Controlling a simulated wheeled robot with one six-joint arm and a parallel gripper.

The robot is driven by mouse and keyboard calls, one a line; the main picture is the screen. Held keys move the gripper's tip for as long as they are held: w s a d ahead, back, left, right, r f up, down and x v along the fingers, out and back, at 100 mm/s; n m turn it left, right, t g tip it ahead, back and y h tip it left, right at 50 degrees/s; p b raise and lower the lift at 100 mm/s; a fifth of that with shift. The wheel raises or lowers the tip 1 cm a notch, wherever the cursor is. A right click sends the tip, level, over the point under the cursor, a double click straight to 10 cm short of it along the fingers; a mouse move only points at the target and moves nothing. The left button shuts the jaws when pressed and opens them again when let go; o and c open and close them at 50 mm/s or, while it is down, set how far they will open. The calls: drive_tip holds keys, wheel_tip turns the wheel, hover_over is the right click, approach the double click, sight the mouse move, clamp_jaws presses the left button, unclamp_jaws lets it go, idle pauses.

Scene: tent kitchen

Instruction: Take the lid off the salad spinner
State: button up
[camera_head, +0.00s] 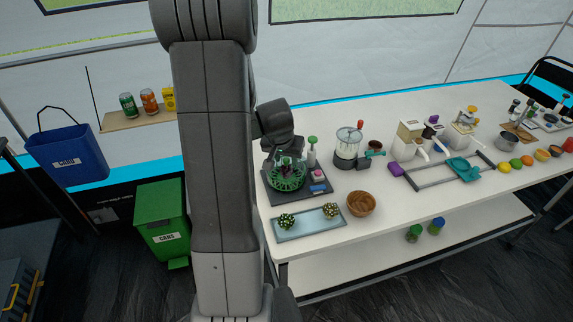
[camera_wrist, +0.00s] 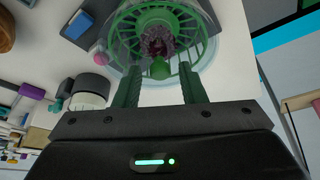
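The salad spinner (camera_head: 287,181) stands on a dark tray on the left part of the white table. In the wrist view it is a clear round bowl with a green basket (camera_wrist: 197,28) and something purple inside. A green knob (camera_wrist: 160,68) sits on top, apparently the lid's; the clear lid's edge is hard to make out. My gripper (camera_head: 287,153) is above the spinner. In the wrist view, its two green fingers (camera_wrist: 159,78) are apart, one on each side of the knob, with gaps between. My gripper partly hides the spinner's top in the head view.
The dark tray (camera_head: 272,192) also carries a green-topped bottle (camera_head: 312,153) and small items. A light blue board (camera_head: 290,226) and a brown bowl (camera_head: 361,203) are in front. A clear blender-like jar (camera_head: 347,143) stands to the right.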

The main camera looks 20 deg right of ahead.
clamp_jaws()
